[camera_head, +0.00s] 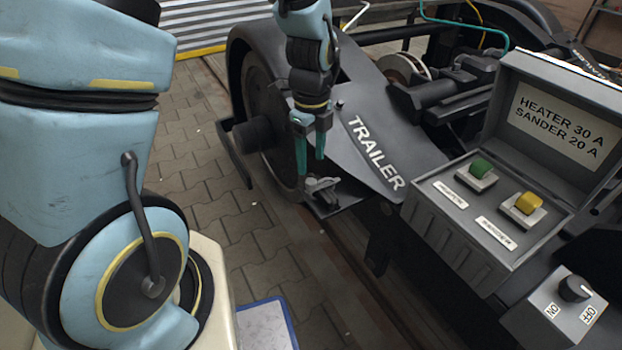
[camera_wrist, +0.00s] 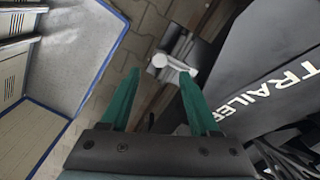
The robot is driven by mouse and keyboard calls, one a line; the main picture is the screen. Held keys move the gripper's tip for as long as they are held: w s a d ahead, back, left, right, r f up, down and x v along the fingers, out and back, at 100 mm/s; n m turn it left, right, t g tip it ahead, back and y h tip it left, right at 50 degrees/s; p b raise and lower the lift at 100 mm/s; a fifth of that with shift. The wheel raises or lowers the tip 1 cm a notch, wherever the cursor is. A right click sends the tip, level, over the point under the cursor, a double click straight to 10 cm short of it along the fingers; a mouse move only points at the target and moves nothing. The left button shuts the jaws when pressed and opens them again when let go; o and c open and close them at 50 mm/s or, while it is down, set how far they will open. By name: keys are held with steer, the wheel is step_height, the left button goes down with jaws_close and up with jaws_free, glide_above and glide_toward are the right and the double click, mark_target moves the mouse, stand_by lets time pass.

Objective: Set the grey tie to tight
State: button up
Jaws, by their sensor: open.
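The grey tie (camera_head: 322,190) is a small grey fitting on a dark plate at the front end of the bogie frame marked TRAILER. In the wrist view the grey tie (camera_wrist: 172,64) lies just beyond and between my fingertips, with a light rounded bar on it. My gripper (camera_head: 310,165) points down just above the tie, with its two green fingers apart. In the wrist view my gripper (camera_wrist: 160,85) is open with nothing between its fingers. Whether a fingertip touches the tie I cannot tell. No tight marking is readable.
The dark TRAILER frame (camera_head: 375,150) slopes up right beside the tie, with a wheel (camera_head: 262,105) behind. A grey box (camera_head: 490,215) with green and yellow switches and a knob box (camera_head: 560,305) stand right. Paving (camera_head: 215,200) lies open to the left.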

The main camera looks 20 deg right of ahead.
mark_target(311, 181)
step_height(311, 181, down, 6)
steer(key=shift+b, duration=0.45)
jaws_close()
stand_by(1.3)
